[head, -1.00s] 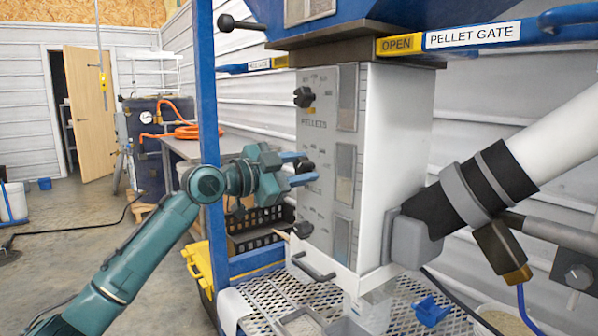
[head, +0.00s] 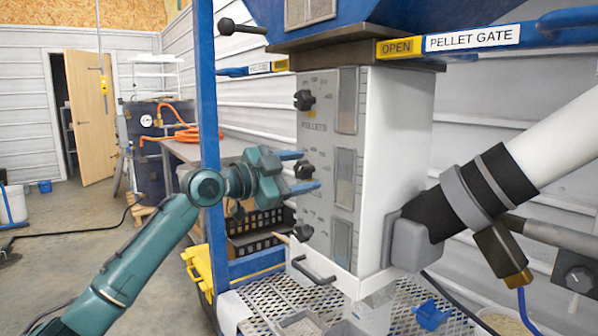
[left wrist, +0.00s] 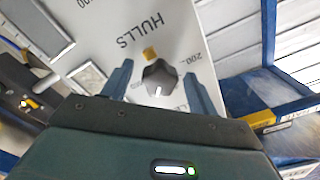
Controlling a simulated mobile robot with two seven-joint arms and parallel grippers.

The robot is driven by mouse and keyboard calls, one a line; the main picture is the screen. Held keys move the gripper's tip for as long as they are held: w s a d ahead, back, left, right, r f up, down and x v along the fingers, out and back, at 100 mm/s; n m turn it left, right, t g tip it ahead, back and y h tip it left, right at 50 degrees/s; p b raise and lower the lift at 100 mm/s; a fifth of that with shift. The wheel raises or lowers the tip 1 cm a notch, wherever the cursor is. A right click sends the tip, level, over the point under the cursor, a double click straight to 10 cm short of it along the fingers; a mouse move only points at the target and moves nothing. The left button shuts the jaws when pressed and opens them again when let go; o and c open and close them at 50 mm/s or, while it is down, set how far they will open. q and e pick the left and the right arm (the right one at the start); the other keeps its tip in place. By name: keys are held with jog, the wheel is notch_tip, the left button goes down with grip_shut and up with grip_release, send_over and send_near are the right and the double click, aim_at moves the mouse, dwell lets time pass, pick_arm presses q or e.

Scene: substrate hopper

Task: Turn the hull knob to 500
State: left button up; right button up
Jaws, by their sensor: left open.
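The hull knob (head: 303,169) is a black lobed knob, the middle one on the grey panel (head: 314,205) of the white hopper box. In the left wrist view this dark knob (left wrist: 160,77) has a pale mark, a small yellow piece beside it and the label HULLS nearby. My left gripper (head: 304,171) is open, with one blue finger above the knob and one below. In the left wrist view the fingers (left wrist: 157,75) stand on both sides of the knob, with gaps visible; contact is not seen. My right gripper is not in view.
Another black knob (head: 303,99) sits above and a third (head: 303,232) below on the panel. A blue post (head: 208,120) stands just left, behind my left arm. A black crate (head: 258,240) is behind the gripper. A mesh shelf (head: 262,300) lies below the box.

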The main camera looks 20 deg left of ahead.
pick_arm(q)
jog(key=shift+s, duration=0.1)
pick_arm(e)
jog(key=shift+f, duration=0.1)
pick_arm(q)
jog(key=shift+s+a, duration=0.2)
jog(key=shift+a, duration=0.05)
jog(key=b+v, duration=0.2)
jog(key=v, duration=1)
jog(key=shift+s, duration=0.2)
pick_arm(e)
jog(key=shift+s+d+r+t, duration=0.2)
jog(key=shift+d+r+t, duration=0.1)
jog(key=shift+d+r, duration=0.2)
pick_arm(q)
jog(key=shift+a, duration=0.15)
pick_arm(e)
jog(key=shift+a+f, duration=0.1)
